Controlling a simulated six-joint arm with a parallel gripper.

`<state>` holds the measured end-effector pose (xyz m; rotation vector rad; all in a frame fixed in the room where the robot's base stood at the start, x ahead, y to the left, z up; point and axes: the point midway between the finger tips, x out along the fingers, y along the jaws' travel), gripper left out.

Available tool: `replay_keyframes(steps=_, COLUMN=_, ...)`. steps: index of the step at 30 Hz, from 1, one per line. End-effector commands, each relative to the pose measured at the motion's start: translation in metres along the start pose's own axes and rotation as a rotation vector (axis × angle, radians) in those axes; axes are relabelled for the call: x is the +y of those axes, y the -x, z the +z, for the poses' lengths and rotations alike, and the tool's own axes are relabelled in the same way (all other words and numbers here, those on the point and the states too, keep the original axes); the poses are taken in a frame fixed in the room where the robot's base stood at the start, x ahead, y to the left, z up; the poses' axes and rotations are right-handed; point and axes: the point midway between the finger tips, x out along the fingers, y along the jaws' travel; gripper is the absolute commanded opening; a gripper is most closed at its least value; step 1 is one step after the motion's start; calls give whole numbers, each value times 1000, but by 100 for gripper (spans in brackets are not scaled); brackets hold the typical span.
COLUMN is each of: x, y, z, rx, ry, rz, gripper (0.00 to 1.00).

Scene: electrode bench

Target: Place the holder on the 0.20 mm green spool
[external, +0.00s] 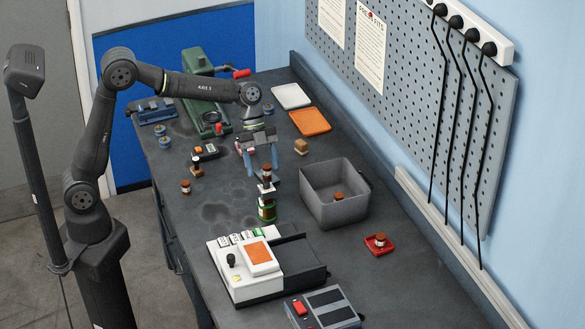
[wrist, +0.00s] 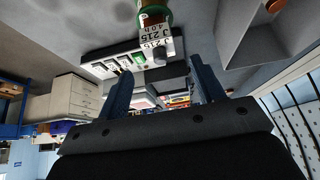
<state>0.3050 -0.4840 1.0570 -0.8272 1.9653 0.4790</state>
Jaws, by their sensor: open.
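My gripper (external: 262,173) is open, with its blue fingers pointing down above the bench. The spool's size marking cannot be read.
A grey bin (external: 335,215) with a small brown-topped piece inside stands right of the spool. A white instrument (external: 240,277) with an orange panel is in front. A red dish (external: 379,246) is at the right. Small pieces stand at the left; a green machine (external: 203,95) is behind.

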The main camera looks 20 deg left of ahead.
Motion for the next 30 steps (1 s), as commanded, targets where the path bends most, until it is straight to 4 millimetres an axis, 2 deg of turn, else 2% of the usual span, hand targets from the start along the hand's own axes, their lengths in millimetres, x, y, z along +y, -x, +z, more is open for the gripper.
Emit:
replay_keyframes(steps=3, x=0, y=24, z=0, rx=-1, ry=0, rz=-2, gripper=62)
replay_keyframes(steps=6, x=0, y=38, z=0, rx=0, ry=-1, rz=-1, gripper=62)
replay_keyframes(steps=12, x=0, y=52, z=0, rx=0, ry=0, rz=1, gripper=62)
replay_keyframes(steps=23, x=0, y=50, z=0, rx=0, ry=0, rz=2, gripper=62)
replay_keyframes(steps=26, x=0, y=44, z=0, rx=0, ry=0, rz=4, gripper=62)
replay_keyframes(steps=30, x=1, y=24, z=0, rx=0, ry=-1, rz=5, gripper=62)
